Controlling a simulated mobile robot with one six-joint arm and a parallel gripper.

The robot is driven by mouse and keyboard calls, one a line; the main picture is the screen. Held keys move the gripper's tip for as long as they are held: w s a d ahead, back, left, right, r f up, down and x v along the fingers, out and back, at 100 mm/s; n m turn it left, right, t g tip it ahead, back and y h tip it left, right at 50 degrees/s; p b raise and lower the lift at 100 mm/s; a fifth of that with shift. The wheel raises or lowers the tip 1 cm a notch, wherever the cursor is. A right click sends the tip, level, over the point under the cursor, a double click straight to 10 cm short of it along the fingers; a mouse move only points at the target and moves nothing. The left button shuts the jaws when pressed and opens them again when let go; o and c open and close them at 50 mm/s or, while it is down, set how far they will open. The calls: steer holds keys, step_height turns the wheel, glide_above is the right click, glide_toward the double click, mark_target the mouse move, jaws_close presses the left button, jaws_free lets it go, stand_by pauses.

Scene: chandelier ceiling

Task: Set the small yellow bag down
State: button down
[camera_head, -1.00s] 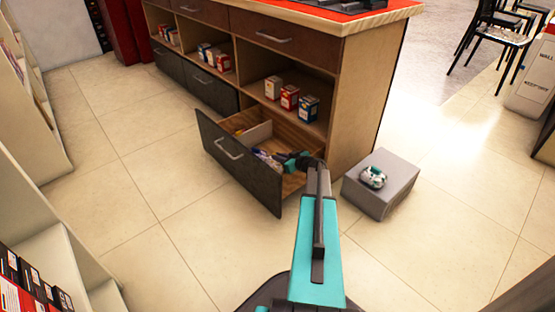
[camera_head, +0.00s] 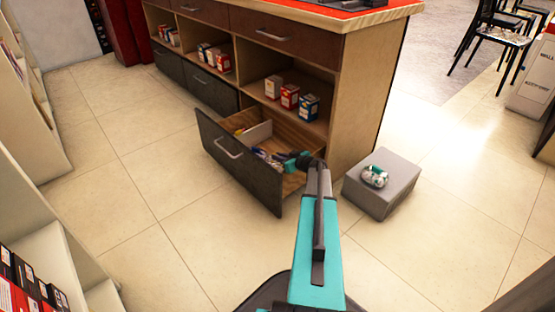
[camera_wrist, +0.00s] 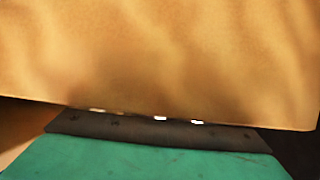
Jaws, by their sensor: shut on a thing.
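My gripper (camera_head: 290,160) reaches into the open drawer (camera_head: 238,167) of the wooden counter, where its jaws are small and partly hidden by my arm. The bag's outline runs out of the picture, and I cannot make the bag out in the head view. I cannot tell whether it touches the drawer's bottom.
The drawer holds a pale divider (camera_head: 256,133) and several small blue and purple items (camera_head: 267,157). Small boxes (camera_head: 289,97) stand on the shelf above. A grey block (camera_head: 381,199) with a white and green object (camera_head: 375,176) stands to the right. The floor at left is clear.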

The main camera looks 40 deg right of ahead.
steer(key=shift+f, duration=0.4)
steer(key=c, duration=1.8)
jaws_free()
steer(key=shift+f, duration=0.15)
steer(key=shift+o, duration=0.2)
steer(key=shift+r+p, duration=0.35)
steer(key=shift+p, duration=0.35)
steer(key=shift+r+p, duration=0.35)
steer(key=shift+p, duration=0.3)
steer(key=p+v, duration=0.2)
steer(key=v, duration=1)
steer(key=shift+r+p, duration=0.15)
steer(key=shift+p, duration=0.2)
